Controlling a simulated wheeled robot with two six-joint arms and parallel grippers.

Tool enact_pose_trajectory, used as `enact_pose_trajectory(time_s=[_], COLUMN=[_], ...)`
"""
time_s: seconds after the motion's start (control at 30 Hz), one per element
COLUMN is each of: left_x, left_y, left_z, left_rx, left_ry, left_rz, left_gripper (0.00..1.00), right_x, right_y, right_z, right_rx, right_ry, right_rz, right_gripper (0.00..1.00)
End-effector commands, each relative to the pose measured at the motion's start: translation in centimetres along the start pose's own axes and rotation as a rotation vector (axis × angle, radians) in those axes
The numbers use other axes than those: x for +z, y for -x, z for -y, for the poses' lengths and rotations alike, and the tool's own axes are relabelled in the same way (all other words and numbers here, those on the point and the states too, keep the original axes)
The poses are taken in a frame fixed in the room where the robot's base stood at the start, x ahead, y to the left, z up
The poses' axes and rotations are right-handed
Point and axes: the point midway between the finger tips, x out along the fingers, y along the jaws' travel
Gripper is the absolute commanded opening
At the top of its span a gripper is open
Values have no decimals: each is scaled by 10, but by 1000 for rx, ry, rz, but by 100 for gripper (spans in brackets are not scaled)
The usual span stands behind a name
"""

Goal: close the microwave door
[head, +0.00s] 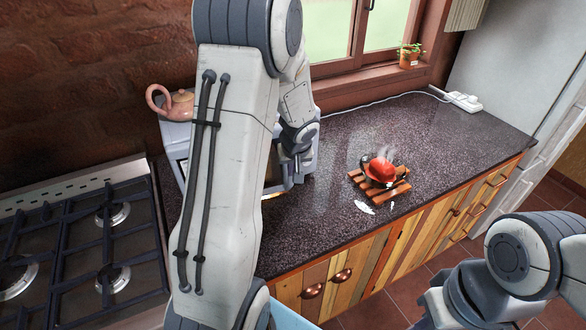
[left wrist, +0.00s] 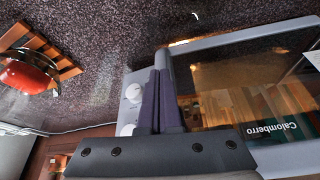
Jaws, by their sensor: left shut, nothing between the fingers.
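The grey microwave (head: 173,134) stands on the counter in the head view, mostly hidden behind my left arm. In the left wrist view its front shows sideways, with round knobs (left wrist: 133,92) and a dark door window (left wrist: 245,80) in a pale frame lettered "Calomberro". My left gripper (head: 290,178) is at the microwave's right front side. In the left wrist view my left gripper (left wrist: 163,75) has its fingers together, empty, in front of the knob panel and door edge. I cannot tell whether they touch, or how far the door stands open. My right gripper is out of view.
A pink teapot (head: 180,104) sits on the microwave. A steaming red item (head: 380,168) rests on a wooden trivet (head: 388,190) to the right. A gas stove (head: 80,240) is at left. The counter is clear farther right, apart from a power strip (head: 464,101).

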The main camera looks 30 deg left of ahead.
Motion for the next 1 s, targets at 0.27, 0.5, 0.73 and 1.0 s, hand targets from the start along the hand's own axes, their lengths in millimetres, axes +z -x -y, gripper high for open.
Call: enact_pose_trajectory(time_s=[0.27,0.5,0.73,1.0], left_x=[-19,-42,-45,-40], left_y=[-12,-19,-18,-18], left_z=[0,2,3,2], left_rx=[-25,-56,-56,-54], left_ry=[64,134,137,139], left_rz=[-3,-1,-4,-9], left_gripper=[0,0,0,0], right_x=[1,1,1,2], right_y=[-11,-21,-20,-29], right_z=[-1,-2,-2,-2], right_rx=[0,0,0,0], right_ry=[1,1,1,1], right_rz=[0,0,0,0], right_gripper=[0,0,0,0])
